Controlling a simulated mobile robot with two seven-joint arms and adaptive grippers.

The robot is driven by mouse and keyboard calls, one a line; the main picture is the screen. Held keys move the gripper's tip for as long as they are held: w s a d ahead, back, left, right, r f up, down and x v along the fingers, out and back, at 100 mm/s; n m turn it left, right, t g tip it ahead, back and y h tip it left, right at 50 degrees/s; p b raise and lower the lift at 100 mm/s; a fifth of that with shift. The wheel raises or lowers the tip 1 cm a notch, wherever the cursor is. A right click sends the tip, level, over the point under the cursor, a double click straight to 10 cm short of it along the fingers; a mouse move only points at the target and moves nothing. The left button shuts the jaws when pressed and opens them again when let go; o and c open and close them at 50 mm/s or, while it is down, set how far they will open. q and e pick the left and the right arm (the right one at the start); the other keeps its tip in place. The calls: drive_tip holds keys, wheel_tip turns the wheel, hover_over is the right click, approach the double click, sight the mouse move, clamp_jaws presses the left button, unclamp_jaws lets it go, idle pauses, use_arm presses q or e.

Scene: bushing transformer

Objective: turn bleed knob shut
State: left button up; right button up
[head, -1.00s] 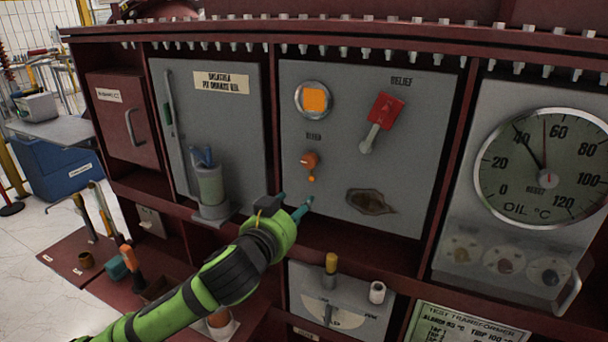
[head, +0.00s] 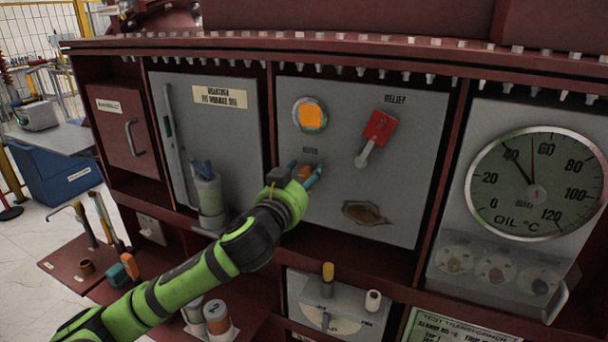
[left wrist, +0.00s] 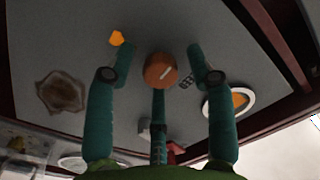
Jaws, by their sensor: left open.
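The orange bleed knob (head: 305,173) sits on the grey panel below the round window with the orange square. In the head view my left gripper (head: 306,172) is in front of it and partly hides it. In the left wrist view the knob (left wrist: 160,71) is round with a pale line across its face. My right gripper is not in view.
A red relief lever (head: 379,127) stands out from the panel right of the knob. A brown stained patch (head: 366,213) is below it. A grey holder with a cylinder (head: 208,194) is to the left. The oil dial (head: 535,186) is far right.

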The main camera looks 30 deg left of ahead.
use_arm(q)
clamp_jaws()
drive_tip(key=shift+m, duration=0.3)
drive_tip(key=m+p, duration=0.1)
drive_tip(key=m, duration=0.2)
drive_tip(key=shift+m+p, duration=0.3)
drive_tip(key=shift+m, duration=0.1)
drive_tip(key=m+p, duration=0.1)
drive_tip(key=m, duration=0.3)
drive_tip(key=shift+m+p, duration=0.3)
drive_tip(key=shift+p, duration=0.05)
drive_tip(key=m+p, duration=0.2)
drive_tip(key=m, duration=0.2)
drive_tip(key=shift+a+m, duration=0.1)
drive_tip(key=shift+m, duration=0.3)
drive_tip(key=shift+m+h+p, duration=0.3)
drive_tip(key=shift+m+p, duration=0.65)
drive_tip(key=shift+m, duration=1.35)
